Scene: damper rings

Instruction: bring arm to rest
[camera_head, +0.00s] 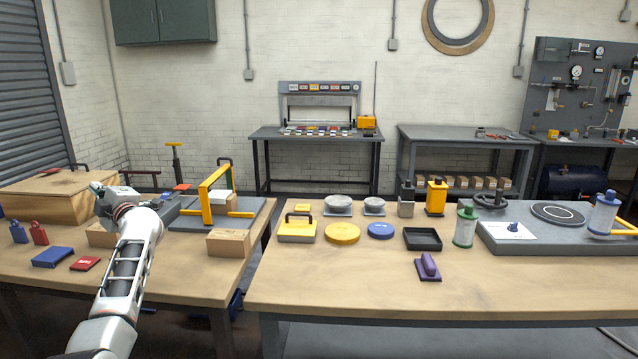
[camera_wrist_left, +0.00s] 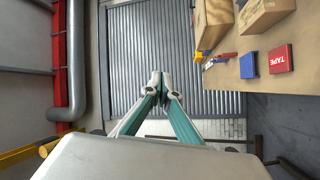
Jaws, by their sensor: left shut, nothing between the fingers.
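My left arm comes in from the lower left of the head view and reaches over the left table (camera_head: 180,285). My left gripper (camera_head: 97,190) is at its far end, near the front of a wooden box (camera_head: 62,192). In the left wrist view the gripper's fingertips (camera_wrist_left: 159,84) meet, with nothing between them. Behind them is a grey roller shutter, with the table's edge off to the right. My right gripper is not in view.
Near my left arm are a blue block (camera_head: 52,257), a red block (camera_head: 84,264), padlock-like tags (camera_head: 39,233), a cardboard box (camera_head: 228,242) and a yellow frame (camera_head: 207,195). The right table (camera_head: 350,285) holds several discs, tins and bottles. Its front strip is mostly clear.

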